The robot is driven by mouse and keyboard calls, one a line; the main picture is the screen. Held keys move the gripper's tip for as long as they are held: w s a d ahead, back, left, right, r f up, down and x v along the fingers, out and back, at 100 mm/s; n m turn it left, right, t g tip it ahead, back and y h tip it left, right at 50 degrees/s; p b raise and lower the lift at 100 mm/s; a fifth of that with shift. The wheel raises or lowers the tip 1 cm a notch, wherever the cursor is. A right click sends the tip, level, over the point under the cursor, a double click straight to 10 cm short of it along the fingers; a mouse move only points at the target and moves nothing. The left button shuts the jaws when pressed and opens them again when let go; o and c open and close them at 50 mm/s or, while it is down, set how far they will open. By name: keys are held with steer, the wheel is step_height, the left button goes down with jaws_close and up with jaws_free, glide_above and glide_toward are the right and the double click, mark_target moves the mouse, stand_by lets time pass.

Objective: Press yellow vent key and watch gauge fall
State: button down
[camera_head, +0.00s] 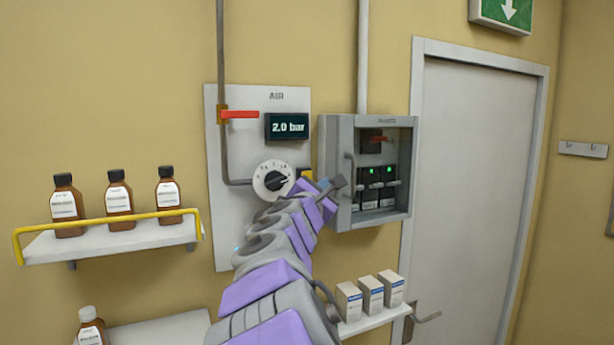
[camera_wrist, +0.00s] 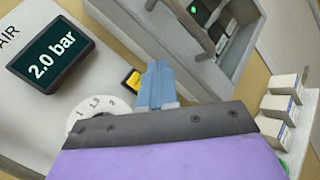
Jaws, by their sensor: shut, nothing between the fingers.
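The yellow vent key (camera_head: 306,173) is set in a dark surround on the AIR panel (camera_head: 217,180), right of the dial; my arm partly covers it in the head view. In the wrist view the key (camera_wrist: 133,79) shows just left of my fingers. The gauge is a dark display (camera_head: 287,126) reading 2.0 bar, also readable in the wrist view (camera_wrist: 50,53). My gripper (camera_wrist: 159,68) is shut and empty, its blue fingertips beside the key. I cannot tell whether they touch the panel. In the head view my gripper (camera_head: 324,184) is small and partly hidden.
A white dial (camera_head: 271,180) sits left of the key. A red-handled valve (camera_head: 239,114) is above it. A grey open-fronted cabinet (camera_head: 341,205) with green-lit switches juts out close right of my gripper. Shelves hold brown bottles (camera_head: 119,203) and white boxes (camera_head: 370,296). A door (camera_head: 470,190) stands right.

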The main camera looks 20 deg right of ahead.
steer(key=w+p, duration=0.3)
steer(key=w, duration=0.3)
steer(key=shift+w+a, duration=0.15)
steer(key=shift+w, duration=0.15)
steer(key=shift+w+r, duration=0.15)
steer(key=shift+w, duration=0.05)
stand_by(1.6)
steer(key=shift+a+r+p, duration=0.2)
steer(key=shift+r+p, duration=0.2)
steer(key=shift+p, duration=0.35)
stand_by(1.2)
steer(key=shift+f, duration=0.15)
